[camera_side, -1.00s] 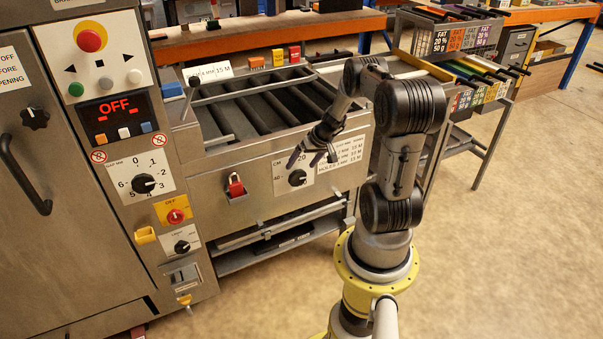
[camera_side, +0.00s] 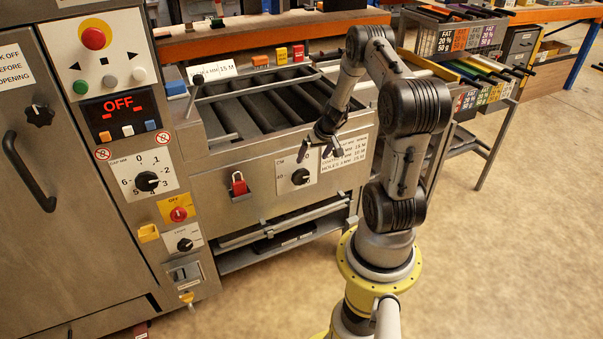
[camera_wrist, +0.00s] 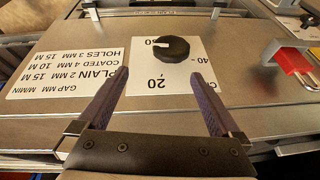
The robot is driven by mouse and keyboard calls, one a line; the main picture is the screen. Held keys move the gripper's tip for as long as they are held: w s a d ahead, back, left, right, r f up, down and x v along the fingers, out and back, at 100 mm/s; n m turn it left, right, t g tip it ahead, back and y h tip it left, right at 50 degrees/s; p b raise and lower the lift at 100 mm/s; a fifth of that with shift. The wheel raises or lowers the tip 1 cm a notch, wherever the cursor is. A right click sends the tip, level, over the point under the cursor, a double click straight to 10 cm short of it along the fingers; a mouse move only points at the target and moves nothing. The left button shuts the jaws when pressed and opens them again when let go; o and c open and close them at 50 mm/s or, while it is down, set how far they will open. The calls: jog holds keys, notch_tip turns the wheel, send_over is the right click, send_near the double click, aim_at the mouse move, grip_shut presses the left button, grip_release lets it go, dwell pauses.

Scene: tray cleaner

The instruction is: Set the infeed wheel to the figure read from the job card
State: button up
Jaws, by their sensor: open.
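A black round knob (camera_side: 301,176) sits on a white plate marked CM on the front panel; in the wrist view this knob (camera_wrist: 171,48) appears upside down. Its scale shows 20, 40 and what looks like 60. Its white mark points left in the wrist view, away from the 40. I cannot read a name for it. My gripper (camera_side: 320,152) is open and empty in front of the panel. In the wrist view its two fingers (camera_wrist: 157,76) are apart, below the knob, not touching it.
A white rate table (camera_wrist: 66,70) lists PLAIN, COATED and HOLES beside the knob. A red padlock (camera_side: 239,184) hangs left of the knob. The control column (camera_side: 143,180) carries several other dials and a display reading OFF. Rollers (camera_side: 262,105) lie behind the panel.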

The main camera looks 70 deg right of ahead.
aim_at(303, 173)
jog(key=shift+n+g, duration=0.3)
jog(key=shift+n, duration=0.2)
jog(key=x, duration=0.3)
jog(key=w+a+x, duration=0.1)
jog(key=x, duration=0.3)
jog(key=a+x, duration=0.1)
jog(key=x, duration=0.3)
jog(key=shift+w, duration=0.3)
jog(key=c, duration=1.1)
jog(key=shift+s+d+m+t+y, duration=0.1)
jog(key=shift+m+t+y, duration=0.2)
jog(key=shift+t+y, duration=0.55)
